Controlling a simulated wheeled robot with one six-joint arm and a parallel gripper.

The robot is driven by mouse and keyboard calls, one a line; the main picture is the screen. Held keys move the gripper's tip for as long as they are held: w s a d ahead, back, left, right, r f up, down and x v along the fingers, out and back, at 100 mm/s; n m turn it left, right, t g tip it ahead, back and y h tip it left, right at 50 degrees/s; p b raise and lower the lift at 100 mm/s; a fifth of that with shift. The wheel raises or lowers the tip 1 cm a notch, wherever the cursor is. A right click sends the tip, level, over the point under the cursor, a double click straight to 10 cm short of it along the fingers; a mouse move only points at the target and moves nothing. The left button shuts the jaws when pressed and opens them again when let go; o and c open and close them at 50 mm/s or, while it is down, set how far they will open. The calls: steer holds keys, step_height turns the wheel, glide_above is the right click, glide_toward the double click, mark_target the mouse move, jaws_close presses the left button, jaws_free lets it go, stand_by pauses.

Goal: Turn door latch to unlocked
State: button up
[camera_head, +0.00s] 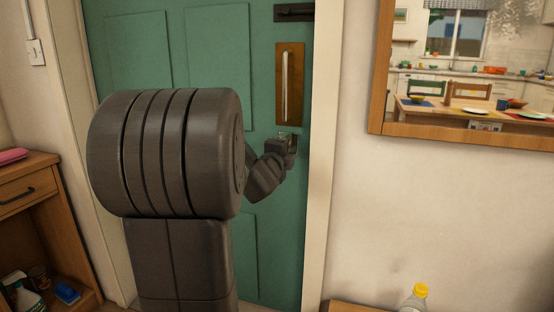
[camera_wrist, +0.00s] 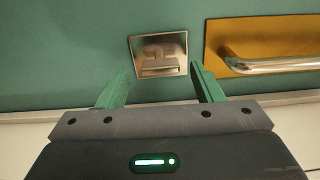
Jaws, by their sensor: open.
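The green door (camera_head: 205,50) stands in front of me and looks closed. In the wrist view, a small square metal latch plate with a raised turn piece (camera_wrist: 158,54) sits on the door. My gripper (camera_wrist: 160,82) is open, with one finger on each side of the latch and nothing between the fingertips. I cannot tell whether the fingers touch the door. In the head view, my gripper (camera_head: 289,141) is at the door below the handle, and my arm hides part of the door. The latch is mostly hidden there.
A silver bar handle (camera_head: 286,86) on a wooden plate (camera_head: 280,112) is just above the gripper. A dark bolt (camera_head: 294,12) is higher up. The white door frame (camera_head: 324,150) is close on the right. A wooden cabinet (camera_head: 40,185) stands left; a yellow-capped bottle (camera_head: 418,298) is at lower right.

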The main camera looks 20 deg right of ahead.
steer(key=p+v, duration=0.2)
steer(key=v, duration=1)
steer(key=shift+s+a, duration=0.25)
steer(key=shift+s, duration=0.05)
steer(key=shift+w+d, duration=0.1)
steer(key=b+x, duration=0.2)
steer(key=x, duration=1.1)
steer(key=shift+w+d, duration=0.2)
steer(key=shift+w, duration=0.05)
steer(key=shift+a, duration=0.1)
